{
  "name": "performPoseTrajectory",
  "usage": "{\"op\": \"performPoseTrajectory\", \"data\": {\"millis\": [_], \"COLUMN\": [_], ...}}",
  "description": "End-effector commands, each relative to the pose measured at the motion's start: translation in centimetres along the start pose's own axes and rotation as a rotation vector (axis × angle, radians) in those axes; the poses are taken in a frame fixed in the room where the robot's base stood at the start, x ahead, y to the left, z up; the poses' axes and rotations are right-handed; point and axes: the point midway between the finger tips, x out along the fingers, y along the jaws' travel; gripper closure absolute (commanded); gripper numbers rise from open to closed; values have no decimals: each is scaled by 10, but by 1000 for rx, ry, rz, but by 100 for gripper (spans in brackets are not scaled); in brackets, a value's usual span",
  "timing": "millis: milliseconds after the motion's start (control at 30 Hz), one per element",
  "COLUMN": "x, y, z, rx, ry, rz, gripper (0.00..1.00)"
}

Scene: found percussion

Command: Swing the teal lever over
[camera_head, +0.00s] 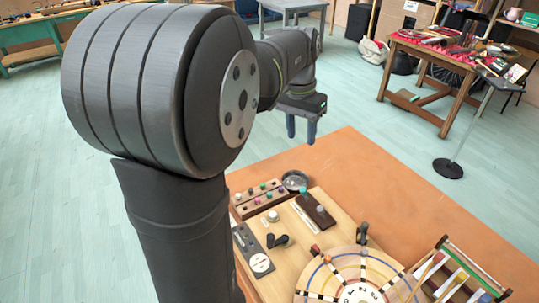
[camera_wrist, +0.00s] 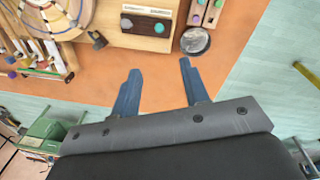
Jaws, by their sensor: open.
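The teal lever (camera_head: 303,191) shows as a small teal knob at the far end of a dark brown block (camera_head: 325,222) on the wooden board. A grey knob (camera_head: 320,209) stands nearer on the same block. In the wrist view the teal lever (camera_wrist: 159,28) is at the top centre, near the block's right end. My gripper (camera_head: 301,128) has two blue fingers, spread apart and empty, above and beyond the board in the head view. In the wrist view my gripper (camera_wrist: 160,67) points toward the block, with a clear gap to the lever.
A round metal dish (camera_wrist: 195,41) lies close to the block, beside a brown strip of coloured knobs (camera_head: 262,198). A striped dial (camera_head: 360,290), a black handle (camera_head: 277,240) and a coloured rack (camera_head: 458,280) are nearer. The orange tabletop (camera_head: 400,205) is bare to the right.

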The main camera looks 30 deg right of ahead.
Motion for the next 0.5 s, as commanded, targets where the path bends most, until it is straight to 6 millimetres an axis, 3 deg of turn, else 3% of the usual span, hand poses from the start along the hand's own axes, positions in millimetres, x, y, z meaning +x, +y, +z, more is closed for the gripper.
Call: {"op": "performPoseTrajectory", "data": {"millis": [200, 367, 500], "x": [22, 36, 63], "y": [6, 6, 6], "z": [-13, -13, -11], "rx": [187, 200, 198], "ry": [-44, -47, -49], "rz": [-14, -14, -13], "gripper": [59, 59, 59]}}
